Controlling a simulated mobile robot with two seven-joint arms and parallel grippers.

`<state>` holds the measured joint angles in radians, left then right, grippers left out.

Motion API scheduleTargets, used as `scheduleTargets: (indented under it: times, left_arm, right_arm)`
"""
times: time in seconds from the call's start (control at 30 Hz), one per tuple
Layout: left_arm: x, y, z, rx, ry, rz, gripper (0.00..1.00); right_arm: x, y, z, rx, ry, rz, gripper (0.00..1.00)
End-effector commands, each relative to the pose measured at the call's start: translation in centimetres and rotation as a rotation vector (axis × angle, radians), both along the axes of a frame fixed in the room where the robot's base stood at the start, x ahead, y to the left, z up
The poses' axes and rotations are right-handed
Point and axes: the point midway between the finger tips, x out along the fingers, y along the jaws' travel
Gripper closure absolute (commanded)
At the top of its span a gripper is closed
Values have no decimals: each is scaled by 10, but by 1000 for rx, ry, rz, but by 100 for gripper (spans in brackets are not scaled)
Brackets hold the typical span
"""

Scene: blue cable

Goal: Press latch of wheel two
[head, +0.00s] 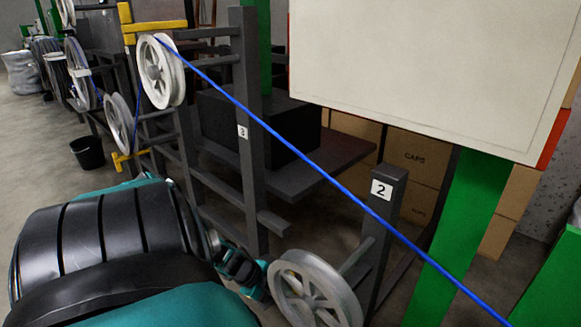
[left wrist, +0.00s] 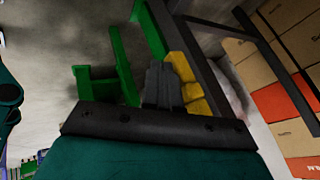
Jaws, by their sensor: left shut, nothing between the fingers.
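Wheel two (head: 330,293) is a pale grey spoked wheel low in the head view, beside the dark post marked 2 (head: 385,205). My left arm comes in from the lower left, and my left gripper (head: 257,278) is just left of this wheel. In the left wrist view the fingers of my left gripper (left wrist: 163,84) are together and empty. A yellow part (left wrist: 188,82) shows right beside the fingertips; I cannot tell whether it is the latch or whether they touch. No latch is clear on wheel two in the head view. My right gripper is not in view.
A blue cable (head: 300,152) runs taut from an upper wheel (head: 160,70) with a yellow latch (head: 155,27) down to the lower right, above wheel two. A large pale panel (head: 430,70) and a green post (head: 465,220) stand right. A black bucket (head: 88,152) is at left.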

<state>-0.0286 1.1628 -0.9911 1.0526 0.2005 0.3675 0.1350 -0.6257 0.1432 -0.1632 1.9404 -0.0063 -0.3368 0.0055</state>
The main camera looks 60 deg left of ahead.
Motion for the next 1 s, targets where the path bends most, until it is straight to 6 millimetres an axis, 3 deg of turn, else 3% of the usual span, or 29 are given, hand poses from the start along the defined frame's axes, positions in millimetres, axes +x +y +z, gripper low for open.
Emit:
scheduleTargets:
  times: [1.0]
  left_arm:
    - [-3, 5, 4, 3, -8, 24, 100]
  right_arm:
    - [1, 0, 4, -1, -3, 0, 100]
